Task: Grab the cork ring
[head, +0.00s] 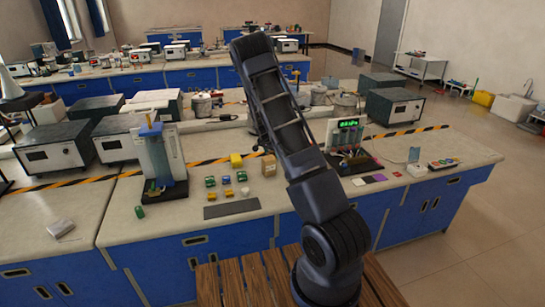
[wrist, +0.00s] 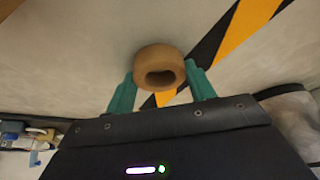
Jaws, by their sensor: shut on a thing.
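The cork ring (wrist: 156,54) is brown and thick-walled, with a dark hole facing the wrist camera. In the wrist view it sits between the two teal fingers of my gripper (wrist: 159,71), which is shut on it. The pale worktop and a black and yellow stripe show behind it. I cannot tell whether the ring touches the worktop. In the head view my own arm reaches over the bench, and the gripper and ring are not clearly visible behind it.
Grey-green instrument boxes (head: 392,106) stand behind.

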